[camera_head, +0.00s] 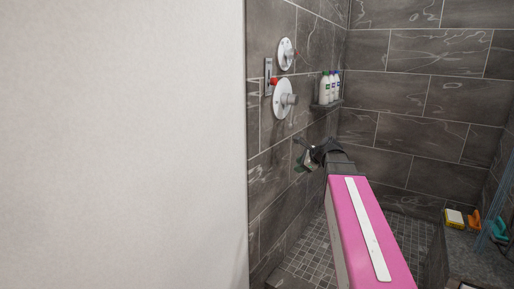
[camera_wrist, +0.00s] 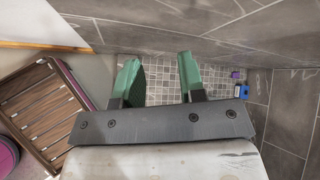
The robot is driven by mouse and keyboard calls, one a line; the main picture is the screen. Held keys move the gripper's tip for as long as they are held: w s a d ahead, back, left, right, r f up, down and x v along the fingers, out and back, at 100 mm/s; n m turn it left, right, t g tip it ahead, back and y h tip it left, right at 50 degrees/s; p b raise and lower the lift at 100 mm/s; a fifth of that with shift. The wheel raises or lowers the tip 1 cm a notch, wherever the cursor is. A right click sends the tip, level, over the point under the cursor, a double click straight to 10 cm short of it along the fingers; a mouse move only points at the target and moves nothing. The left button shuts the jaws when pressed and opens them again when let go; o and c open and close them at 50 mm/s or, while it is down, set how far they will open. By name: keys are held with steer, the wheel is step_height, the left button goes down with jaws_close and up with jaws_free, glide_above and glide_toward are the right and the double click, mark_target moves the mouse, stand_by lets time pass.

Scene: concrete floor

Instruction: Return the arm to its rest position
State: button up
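My arm, with a pink link, reaches forward into a tiled shower in the head view. My gripper (camera_head: 306,157) is at its far end, near the left tiled wall and below the shower controls. In the wrist view my gripper (camera_wrist: 158,75) has two green fingers spread apart. Only the small-tiled shower floor (camera_wrist: 162,92) shows between them, and nothing is held.
A white wall (camera_head: 120,140) fills the left of the head view. Shower valves (camera_head: 284,99) and a shelf of bottles (camera_head: 326,88) are on the tiled wall. A ledge at right holds a yellow sponge (camera_head: 454,218). A slatted wooden piece (camera_wrist: 42,108) stands left in the wrist view.

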steer(key=s+f+n+g+h, duration=0.3)
steer(key=s+f+n, duration=0.7)
steer(key=f, duration=0.5)
steer(key=s+f+n+g+h, duration=0.4)
steer(key=s+f+n, duration=0.6)
steer(key=f, duration=0.4)
steer(key=shift+f, duration=0.4)
